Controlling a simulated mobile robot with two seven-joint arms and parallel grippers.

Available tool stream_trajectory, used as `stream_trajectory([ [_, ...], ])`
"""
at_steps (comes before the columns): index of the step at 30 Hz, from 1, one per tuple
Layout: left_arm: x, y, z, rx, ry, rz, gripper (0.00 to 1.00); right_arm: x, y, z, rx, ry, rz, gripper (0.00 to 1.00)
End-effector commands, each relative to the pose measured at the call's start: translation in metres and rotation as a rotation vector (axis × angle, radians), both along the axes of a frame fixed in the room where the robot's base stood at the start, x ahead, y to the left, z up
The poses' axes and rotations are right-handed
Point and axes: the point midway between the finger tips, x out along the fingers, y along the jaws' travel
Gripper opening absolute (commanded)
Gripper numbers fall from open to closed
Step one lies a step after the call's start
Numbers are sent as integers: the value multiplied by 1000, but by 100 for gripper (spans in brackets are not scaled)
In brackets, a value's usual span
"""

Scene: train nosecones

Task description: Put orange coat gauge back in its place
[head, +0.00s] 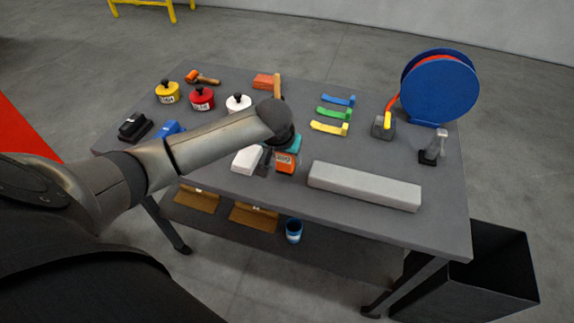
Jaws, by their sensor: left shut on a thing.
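The orange coat gauge (286,168) is a small orange block with a dark label, near the front edge of the grey table, between a white block and a long grey bar. My left gripper (282,146) reaches over the table from the left and points down, shut on the gauge from above. My own wrist hides most of the fingers and the gauge's top. I cannot tell whether the gauge touches the table. My right gripper is not in view.
A white block (246,159) lies just left of the gauge and a teal item (295,143) just behind it. The long grey bar (364,186) lies to the right. Colored pots, several clips (333,113) and a blue hose reel (440,88) stand farther back.

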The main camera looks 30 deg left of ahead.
Motion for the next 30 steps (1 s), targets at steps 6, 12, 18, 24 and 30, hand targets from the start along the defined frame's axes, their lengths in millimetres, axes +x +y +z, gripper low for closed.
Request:
stream_trajectory([
  [6, 0, 0, -29, 1, 1, -1, 0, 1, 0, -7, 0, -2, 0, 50],
  [12, 0, 0, -30, 1, -1, -1, 0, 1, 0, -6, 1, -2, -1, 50],
  [18, 0, 0, -33, 0, 0, 0, 0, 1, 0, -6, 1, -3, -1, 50],
  [24, 0, 0, -33, 0, 1, 0, 79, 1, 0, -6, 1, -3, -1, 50],
  [30, 0, 0, -33, 0, 1, 0, 87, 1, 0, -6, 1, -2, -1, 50],
])
